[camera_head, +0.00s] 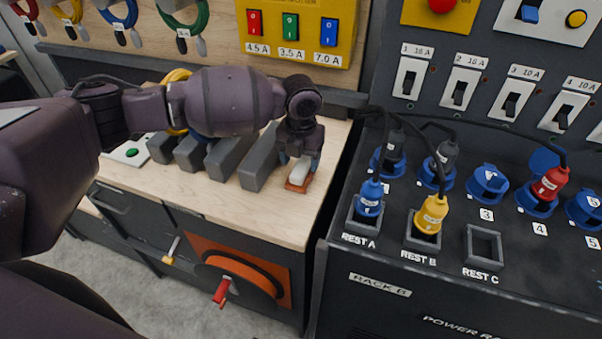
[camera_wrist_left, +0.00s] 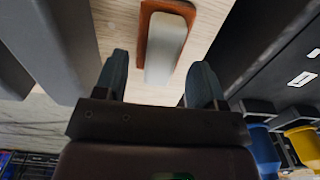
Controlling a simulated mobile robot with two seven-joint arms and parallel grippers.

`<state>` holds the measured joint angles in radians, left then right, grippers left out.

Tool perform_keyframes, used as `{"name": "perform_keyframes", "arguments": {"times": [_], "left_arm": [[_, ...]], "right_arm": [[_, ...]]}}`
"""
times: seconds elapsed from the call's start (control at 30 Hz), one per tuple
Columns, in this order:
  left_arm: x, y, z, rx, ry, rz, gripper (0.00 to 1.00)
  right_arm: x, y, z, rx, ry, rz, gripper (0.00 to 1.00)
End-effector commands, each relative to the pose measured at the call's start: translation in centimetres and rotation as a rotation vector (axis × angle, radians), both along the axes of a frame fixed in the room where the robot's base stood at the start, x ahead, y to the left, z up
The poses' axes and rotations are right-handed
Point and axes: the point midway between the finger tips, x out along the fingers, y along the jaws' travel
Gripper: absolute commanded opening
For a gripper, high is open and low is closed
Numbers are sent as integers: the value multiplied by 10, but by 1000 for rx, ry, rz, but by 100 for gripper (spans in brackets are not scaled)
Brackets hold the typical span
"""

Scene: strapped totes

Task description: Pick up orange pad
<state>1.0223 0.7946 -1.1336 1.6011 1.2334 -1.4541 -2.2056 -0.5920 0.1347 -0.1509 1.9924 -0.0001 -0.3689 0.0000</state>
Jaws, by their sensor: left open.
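The orange pad (camera_head: 296,186) lies on the wooden bench top near its right front corner, with a pale grey block-like grip on top. It also shows in the left wrist view (camera_wrist_left: 147,33). My left gripper (camera_head: 300,166) points down at the pad and hides part of it in the head view. In the left wrist view its two fingers (camera_wrist_left: 160,72) are apart, with the near end of the grip between or just beyond their tips. I cannot tell whether they touch it. My right gripper is out of view.
Several grey blocks (camera_head: 262,157) stand in a row just left of the pad. Right of the bench is the dark power rack (camera_head: 465,292) with blue, yellow and red plugs and cables. A yellow panel (camera_head: 343,40) hangs behind. Bare wood (camera_head: 275,219) lies in front.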

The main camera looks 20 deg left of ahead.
Motion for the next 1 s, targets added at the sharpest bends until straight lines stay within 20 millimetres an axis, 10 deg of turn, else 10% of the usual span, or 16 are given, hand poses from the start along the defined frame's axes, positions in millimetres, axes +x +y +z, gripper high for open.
{"name": "perform_keyframes", "arguments": {"times": [0.43, 0.63, 1.0], "left_arm": [[-1, -1, -28, 0, 0, 0, 64], [-1, -1, -28, 0, 0, 0, 35], [0, -1, -18, 0, -2, 0, 35]], "right_arm": [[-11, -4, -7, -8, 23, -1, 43], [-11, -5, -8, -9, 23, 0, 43], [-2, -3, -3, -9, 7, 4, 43]]}}
